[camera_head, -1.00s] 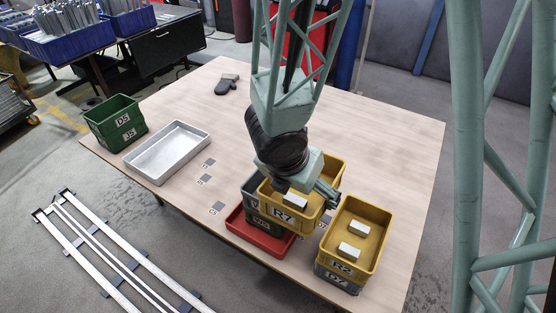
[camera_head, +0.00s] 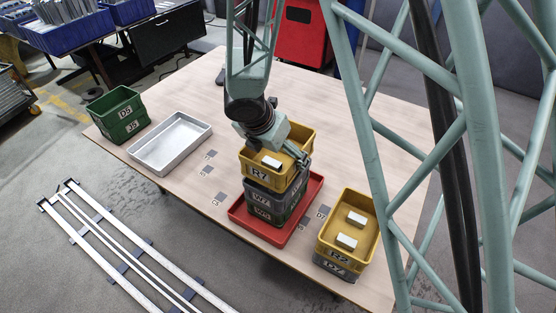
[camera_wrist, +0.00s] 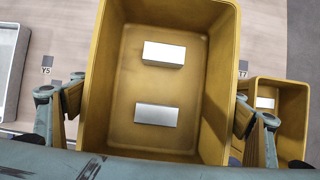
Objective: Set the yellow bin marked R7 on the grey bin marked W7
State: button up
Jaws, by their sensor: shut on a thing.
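The yellow bin marked R7 (camera_head: 259,173) is held by my gripper (camera_wrist: 157,104), whose fingers are on its left and right sides in the wrist view. The bin (camera_wrist: 150,80) is upright and holds two pale metal blocks. In the head view it is lined up over the grey bin marked W7 (camera_head: 262,198). I cannot tell whether the two bins touch. W7 sits on another dark bin (camera_head: 261,214) in a red tray (camera_head: 277,236). R7 and my gripper hide the inside of W7.
To the right, a yellow bin marked R2 (camera_head: 337,254), with two blocks inside, stands on a grey bin marked D7 (camera_head: 335,270). A silver tray (camera_head: 147,156) and a green bin (camera_head: 122,127) stand at the left. The table's back and middle are mostly clear.

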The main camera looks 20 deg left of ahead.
jog(key=shift+w+a, duration=0.15)
jog(key=shift+f+b, duration=0.75)
jog(key=shift+f, duration=1)
jog(key=shift+f+b, duration=0.6)
jog(key=o, duration=0.8)
jog(key=shift+r, duration=0.2)
jog(key=shift+r+p, duration=0.8)
jog(key=shift+p, duration=0.05)
jog(key=p+v, duration=0.3)
jog(key=v, duration=0.8)
jog(key=shift+s+r, duration=0.1)
jog(key=shift+s, duration=0.15)
